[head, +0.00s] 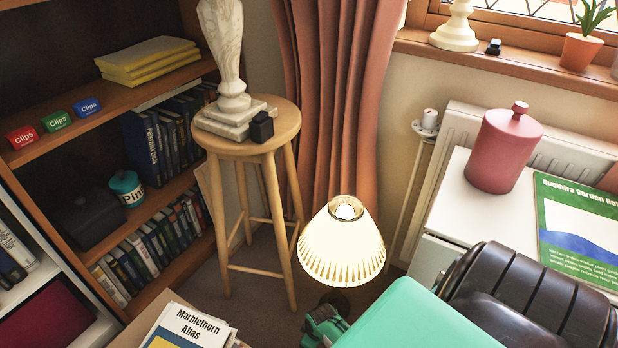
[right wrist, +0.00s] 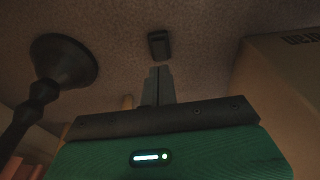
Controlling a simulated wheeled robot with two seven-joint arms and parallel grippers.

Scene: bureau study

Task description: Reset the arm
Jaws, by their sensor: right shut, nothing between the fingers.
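My right gripper (right wrist: 158,72) shows in the right wrist view, with its two fingers together and nothing between them. It is low over the carpet, just short of a small dark block (right wrist: 159,45) that lies beyond the fingertips. My left gripper is not in view.
A lit lamp (head: 342,248) stands close by; a dark round base (right wrist: 66,60) shows left in the wrist view. A cardboard box (right wrist: 285,85) is at right. A white cabinet (head: 452,222) carries a red jar (head: 503,150).

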